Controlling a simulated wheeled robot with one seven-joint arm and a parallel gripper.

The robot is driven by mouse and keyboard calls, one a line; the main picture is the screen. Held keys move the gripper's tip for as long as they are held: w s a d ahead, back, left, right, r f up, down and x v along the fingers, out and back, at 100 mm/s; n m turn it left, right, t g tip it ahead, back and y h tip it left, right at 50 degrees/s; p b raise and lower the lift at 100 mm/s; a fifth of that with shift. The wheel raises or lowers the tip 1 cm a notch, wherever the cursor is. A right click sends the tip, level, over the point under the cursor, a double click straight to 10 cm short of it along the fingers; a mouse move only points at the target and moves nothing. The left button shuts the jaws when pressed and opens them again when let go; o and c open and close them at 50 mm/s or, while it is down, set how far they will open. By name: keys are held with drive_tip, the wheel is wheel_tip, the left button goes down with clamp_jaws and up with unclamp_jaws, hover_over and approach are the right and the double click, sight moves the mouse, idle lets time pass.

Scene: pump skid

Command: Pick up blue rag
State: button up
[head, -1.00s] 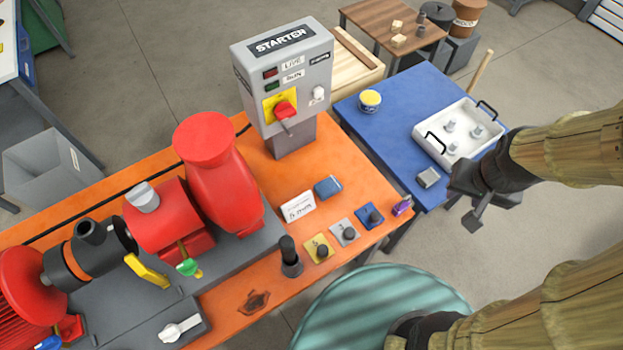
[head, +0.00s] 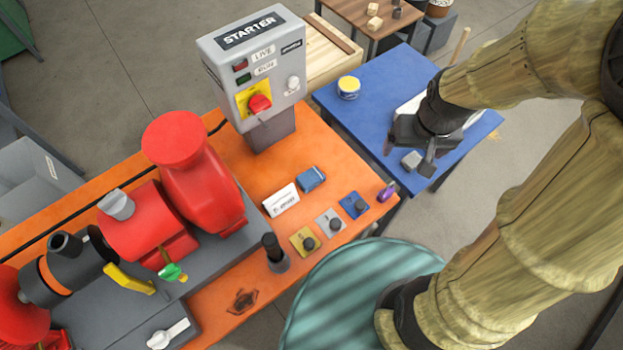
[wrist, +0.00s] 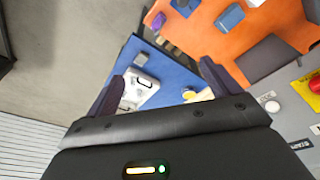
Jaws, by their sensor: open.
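A small folded blue item, which looks like the blue rag (head: 311,179), lies on the orange bench top (head: 262,165), right of a white card. It also shows near the top of the wrist view (wrist: 230,17). My gripper (head: 408,157) is open and empty above the blue table, to the right of the rag and well apart from it. In the wrist view its two dark fingers (wrist: 166,84) stand wide apart, with the blue table and white tray between and below them.
The grey starter box (head: 257,75) stands tall behind the rag. Several knobbed tags, including a blue one (head: 355,205), and a purple item (head: 387,191) lie near the bench's right end. A white tray (head: 408,107), yellow tub (head: 348,87) and grey block (head: 411,160) sit on the blue table.

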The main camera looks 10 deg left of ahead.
drive_tip(key=w+a+f+n+g+b, duration=0.1)
drive_tip(key=w+a+f+n+b, duration=0.1)
drive_tip(key=a+f+n, duration=0.3)
drive_tip(key=w+a+f+b, duration=0.2)
drive_tip(key=w+a+f, duration=0.1)
drive_tip(key=a, duration=0.5)
drive_tip(key=n+g+b, duration=0.1)
drive_tip(key=n, duration=0.2)
hover_over(312, 176)
wheel_tip(312, 176, down, 4)
drive_tip(key=shift+s+r, duration=0.15)
drive_tip(key=shift+r, duration=0.05)
drive_tip(key=shift+f, duration=0.1)
wheel_tip(312, 176, down, 12)
drive_tip(key=shift+p, duration=1.05)
drive_tip(key=shift+f, duration=0.15)
drive_tip(key=shift+f+p, duration=1)
drive_tip(key=shift+f, duration=1.5)
